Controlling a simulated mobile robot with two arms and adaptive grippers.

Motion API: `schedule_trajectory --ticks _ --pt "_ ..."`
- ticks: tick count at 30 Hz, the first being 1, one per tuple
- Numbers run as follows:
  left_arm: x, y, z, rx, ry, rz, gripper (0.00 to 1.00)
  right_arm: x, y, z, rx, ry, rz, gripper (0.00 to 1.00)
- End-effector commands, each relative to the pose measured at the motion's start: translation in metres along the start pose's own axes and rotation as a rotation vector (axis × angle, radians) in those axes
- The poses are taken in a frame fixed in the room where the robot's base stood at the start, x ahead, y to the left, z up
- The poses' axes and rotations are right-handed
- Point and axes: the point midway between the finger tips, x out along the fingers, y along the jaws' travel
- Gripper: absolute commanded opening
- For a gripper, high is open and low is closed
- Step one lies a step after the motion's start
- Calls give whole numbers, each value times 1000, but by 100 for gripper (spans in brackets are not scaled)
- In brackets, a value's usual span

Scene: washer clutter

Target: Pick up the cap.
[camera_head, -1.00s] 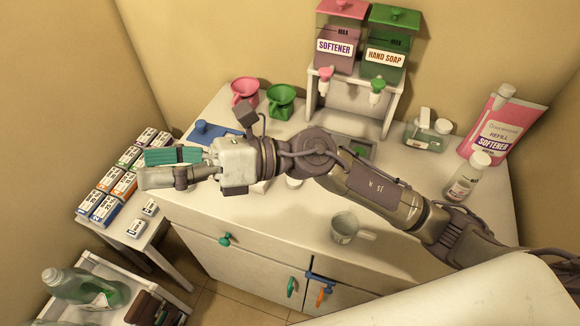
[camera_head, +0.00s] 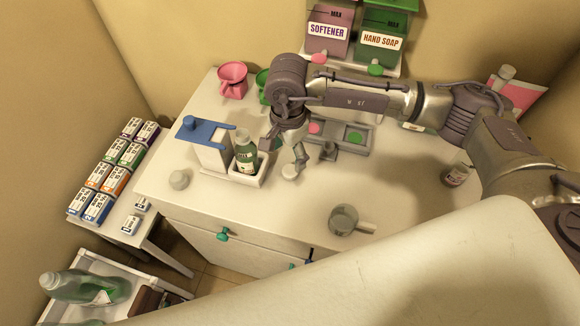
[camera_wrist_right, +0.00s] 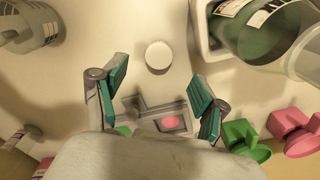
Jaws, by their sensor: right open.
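A small round white cap (camera_head: 290,171) lies on the white countertop, just in front of my right gripper (camera_head: 289,150) in the head view. In the right wrist view the cap (camera_wrist_right: 158,57) lies flat, centred beyond the spread green-padded fingers. The right gripper (camera_wrist_right: 158,98) is open with nothing between its fingers, and points down from above. It appears apart from the cap. My left gripper is not in view.
A green bottle (camera_head: 245,156) stands in a white holder (camera_head: 249,181) close left of the gripper. A grey tray (camera_head: 376,135) with pink and green discs lies behind. A clear measuring cup (camera_head: 343,219) stands in front.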

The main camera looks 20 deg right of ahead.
Motion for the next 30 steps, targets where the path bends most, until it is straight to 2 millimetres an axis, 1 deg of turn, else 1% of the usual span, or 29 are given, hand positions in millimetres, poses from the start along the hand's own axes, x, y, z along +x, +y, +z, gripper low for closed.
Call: schedule_trajectory --ticks 1,3,7,9,13,15,18,21,26,29,30 --pt "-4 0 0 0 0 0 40 6 1 1 1 -1 3 72" --pt "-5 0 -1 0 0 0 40 13 0 1 0 -1 1 72" --pt "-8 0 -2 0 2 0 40 20 0 0 0 -2 0 72" --pt "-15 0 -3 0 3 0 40 26 1 -1 0 -2 3 72" --pt "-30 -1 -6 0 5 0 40 45 2 -5 1 -2 5 72" --pt "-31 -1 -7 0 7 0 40 56 2 -4 1 -3 3 72" --pt "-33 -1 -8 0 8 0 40 66 1 -4 -1 -2 0 72" --pt "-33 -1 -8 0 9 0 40 71 1 -4 -1 -2 -1 72" --pt "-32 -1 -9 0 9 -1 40 71 0 -4 -1 -2 -1 72" --pt "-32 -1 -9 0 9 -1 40 71 0 -4 -1 -2 -1 57" --pt "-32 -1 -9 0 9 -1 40 71 0 -5 -1 -2 -1 50"
